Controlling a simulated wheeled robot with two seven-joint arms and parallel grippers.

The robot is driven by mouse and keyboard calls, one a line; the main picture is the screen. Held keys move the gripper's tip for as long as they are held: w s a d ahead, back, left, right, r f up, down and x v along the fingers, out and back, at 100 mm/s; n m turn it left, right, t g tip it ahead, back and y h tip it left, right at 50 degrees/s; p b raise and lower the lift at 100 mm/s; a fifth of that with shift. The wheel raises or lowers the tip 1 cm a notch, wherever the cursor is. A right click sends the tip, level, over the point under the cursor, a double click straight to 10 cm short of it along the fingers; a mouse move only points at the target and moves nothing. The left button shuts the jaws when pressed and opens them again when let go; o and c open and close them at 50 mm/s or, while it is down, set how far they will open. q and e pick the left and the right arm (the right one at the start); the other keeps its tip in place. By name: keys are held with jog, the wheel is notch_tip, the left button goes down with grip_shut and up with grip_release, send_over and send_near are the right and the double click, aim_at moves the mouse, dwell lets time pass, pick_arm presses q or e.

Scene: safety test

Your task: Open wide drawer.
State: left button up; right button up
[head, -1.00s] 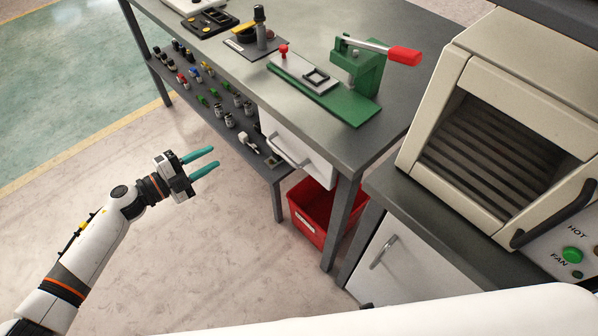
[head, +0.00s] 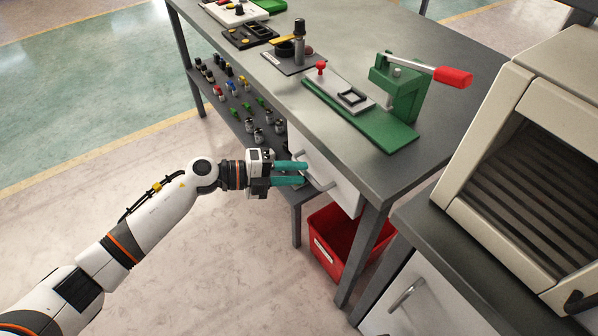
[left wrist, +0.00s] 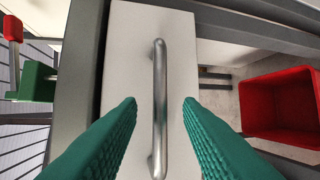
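The white drawer (head: 335,188) sits under the grey workbench top. It has a metal bar handle (head: 318,176). My left gripper (head: 306,173) is open, its two teal fingers pointing at the drawer front. In the left wrist view the drawer front (left wrist: 128,75) fills the middle, and its upright-looking handle (left wrist: 159,110) lies between the open fingertips (left wrist: 160,104), with a gap on each side. The drawer looks shut. My right gripper is not in view.
A red bin (head: 345,240) stands on the floor below the drawer. A bench leg (head: 362,255) is beside it. A lower shelf (head: 240,118) holds several small parts. A white cabinet (head: 425,300) with an oven (head: 530,170) on it stands at the right.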

pick_arm(q)
jog(key=shift+w+d+f, duration=0.15)
jog(key=shift+d, duration=0.55)
grip_shut()
jog(key=shift+a, duration=0.15)
